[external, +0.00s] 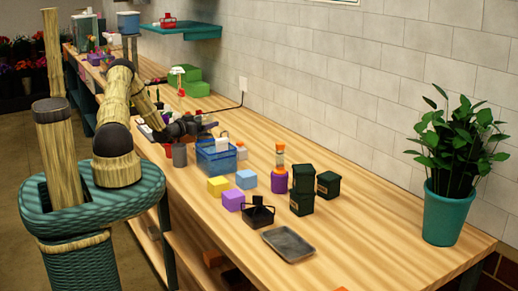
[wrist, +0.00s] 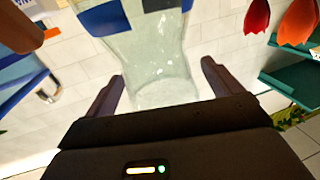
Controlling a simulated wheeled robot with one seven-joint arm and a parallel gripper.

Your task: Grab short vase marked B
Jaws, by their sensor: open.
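In the wrist view a clear glass vase (wrist: 150,68) with dark blue square patches fills the middle. No letter B can be read on it. My gripper (wrist: 165,82) is open, with one finger to each side of the glass in the picture. I cannot tell whether the fingers touch it or how deep it sits between them. In the external view my gripper (external: 190,127) is above the bench, behind the blue basket, and the vase cannot be made out there.
A blue basket (external: 216,158) and a grey cylinder (external: 179,155) stand close to my gripper. Coloured blocks, dark green boxes (external: 301,190), a black caddy (external: 258,212) and a grey tray (external: 288,244) lie nearer. Red petals (wrist: 257,16) hang close in the wrist view.

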